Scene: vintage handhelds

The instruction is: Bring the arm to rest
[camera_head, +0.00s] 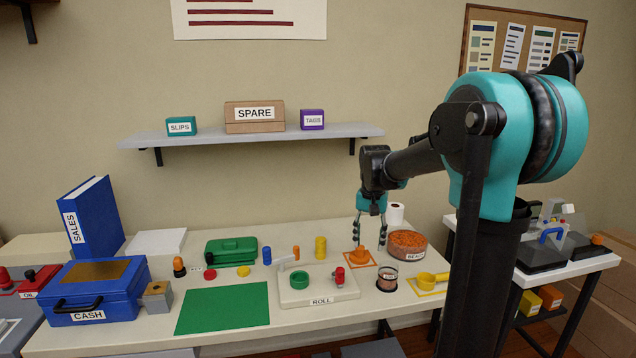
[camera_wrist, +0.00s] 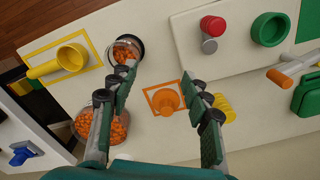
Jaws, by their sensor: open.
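My gripper (camera_head: 370,238) hangs from my arm over the right part of the table, fingers pointing down. Its two fingers are apart with nothing between them; the wrist view also shows the open gripper (camera_wrist: 157,77). Below it, an orange funnel-like piece (camera_head: 357,256) stands on an orange-bordered square. In the wrist view this orange piece (camera_wrist: 167,101) appears between the fingers, lower down on the table. I cannot tell the exact height of the fingertips above it.
A bowl of orange beads (camera_head: 407,246), a clear cup (camera_head: 387,279) and a yellow scoop (camera_head: 430,281) stand close by. A white board marked ROLL (camera_head: 335,294), a green mat (camera_head: 225,308) and a blue CASH box (camera_head: 95,295) lie to the left. A shelf (camera_head: 250,136) hangs above.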

